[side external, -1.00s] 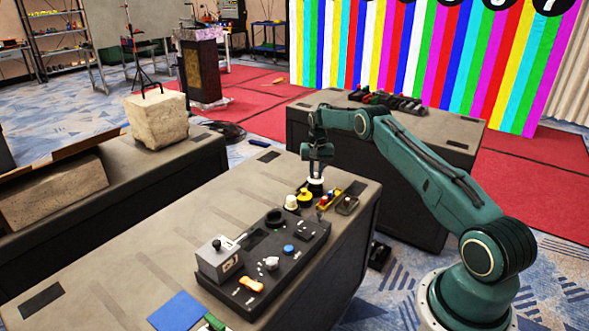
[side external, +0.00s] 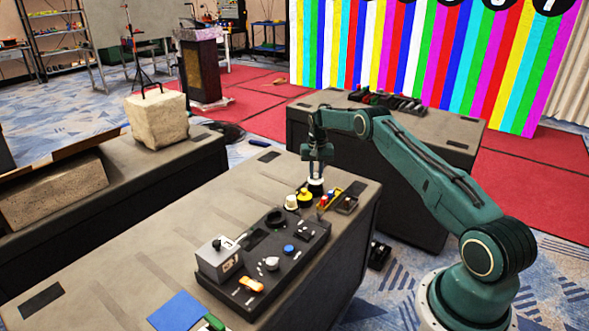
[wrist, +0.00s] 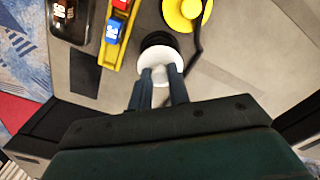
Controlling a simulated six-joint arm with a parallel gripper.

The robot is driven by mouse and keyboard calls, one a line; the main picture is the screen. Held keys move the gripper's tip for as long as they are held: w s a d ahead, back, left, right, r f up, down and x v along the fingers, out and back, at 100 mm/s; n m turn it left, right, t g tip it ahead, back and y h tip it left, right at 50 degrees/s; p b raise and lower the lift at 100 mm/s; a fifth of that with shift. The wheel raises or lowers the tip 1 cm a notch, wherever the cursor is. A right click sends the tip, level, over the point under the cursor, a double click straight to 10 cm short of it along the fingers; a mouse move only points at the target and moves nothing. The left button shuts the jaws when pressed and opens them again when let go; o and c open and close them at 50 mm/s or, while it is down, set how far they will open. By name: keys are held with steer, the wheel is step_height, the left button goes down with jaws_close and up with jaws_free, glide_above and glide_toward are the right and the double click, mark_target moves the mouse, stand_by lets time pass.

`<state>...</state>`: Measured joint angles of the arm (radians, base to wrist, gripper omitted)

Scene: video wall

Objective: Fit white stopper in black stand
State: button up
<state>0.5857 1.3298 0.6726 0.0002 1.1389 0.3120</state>
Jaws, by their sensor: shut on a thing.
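My gripper (wrist: 158,92) is shut on the white stopper (wrist: 160,62), with one finger on each side of its narrow part. The stopper's wide round end points away from me in the wrist view. The black stand (wrist: 158,40) shows as a dark round rim just beyond the stopper, partly hidden by it. I cannot tell whether the stopper is in the stand or just above it. In the side external view my gripper (side external: 317,172) points down over the white and black pieces at the far end of the table.
A yellow round piece (wrist: 187,12) with a dark cable is beside the stand. A yellow rack (wrist: 120,32) with red and blue blocks and a dark tray (wrist: 70,18) are on the other side. A black control panel (side external: 262,262) lies nearer on the table (side external: 125,255).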

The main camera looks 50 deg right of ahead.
steer(key=shift+f, duration=1.4)
stand_by(2.5)
steer(key=o, duration=1.1)
steer(key=shift+c, duration=0.2)
steer(key=shift+r, duration=0.1)
steer(key=shift+r, duration=3.95)
